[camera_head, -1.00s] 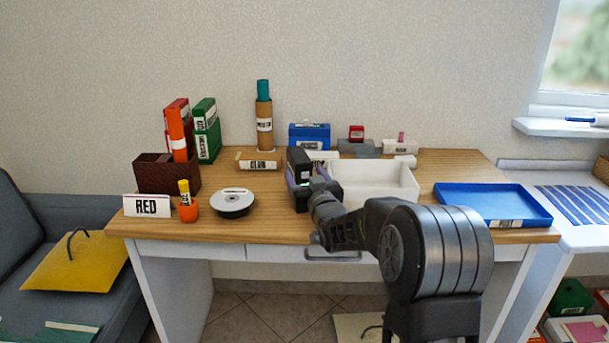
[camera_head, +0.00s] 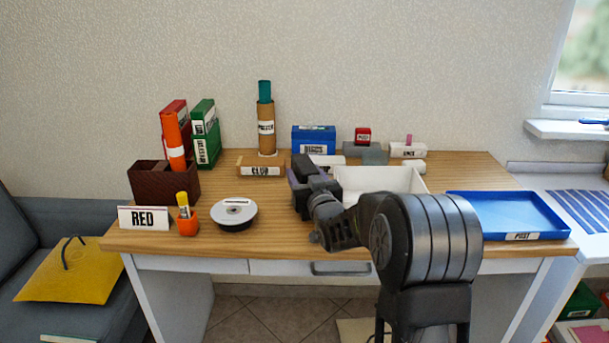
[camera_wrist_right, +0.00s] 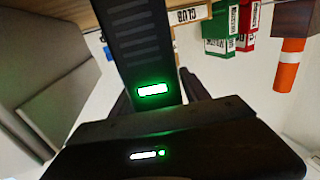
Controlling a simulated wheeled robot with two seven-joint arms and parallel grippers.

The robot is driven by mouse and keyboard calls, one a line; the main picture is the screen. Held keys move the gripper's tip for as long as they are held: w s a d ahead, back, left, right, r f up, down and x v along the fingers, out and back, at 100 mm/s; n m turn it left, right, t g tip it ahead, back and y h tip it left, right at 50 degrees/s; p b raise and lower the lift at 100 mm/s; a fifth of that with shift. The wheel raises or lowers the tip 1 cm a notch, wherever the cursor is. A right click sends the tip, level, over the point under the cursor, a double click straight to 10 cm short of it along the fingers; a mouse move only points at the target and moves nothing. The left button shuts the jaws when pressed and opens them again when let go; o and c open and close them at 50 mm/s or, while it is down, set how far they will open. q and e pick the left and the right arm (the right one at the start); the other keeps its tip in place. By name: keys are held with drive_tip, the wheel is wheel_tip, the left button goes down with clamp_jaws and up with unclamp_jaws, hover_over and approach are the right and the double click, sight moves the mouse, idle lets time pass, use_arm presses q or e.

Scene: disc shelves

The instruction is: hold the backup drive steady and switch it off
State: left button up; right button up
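The backup drive appears to be the dark box (camera_head: 302,166) at the desk's middle, left of the white tray. In the right wrist view it is a black ribbed block (camera_wrist_right: 140,40) with a glowing green light (camera_wrist_right: 153,90) near its lower end. My right gripper (camera_head: 312,185) is at the drive, partly hiding it. In the wrist view dark fingers of my right gripper (camera_wrist_right: 157,88) lie on both sides of the drive, very close to it; I cannot tell whether they touch. My left gripper is in neither view.
A white tray (camera_head: 415,183) and a blue tray (camera_head: 555,222) stand to the right. A disc spindle (camera_head: 234,214), a RED sign (camera_head: 143,218) and an orange pen cup (camera_head: 188,223) stand at the left. A CLUB block (camera_head: 260,170) and a blue box (camera_head: 314,141) are behind.

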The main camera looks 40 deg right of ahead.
clamp_jaws()
idle(0.3)
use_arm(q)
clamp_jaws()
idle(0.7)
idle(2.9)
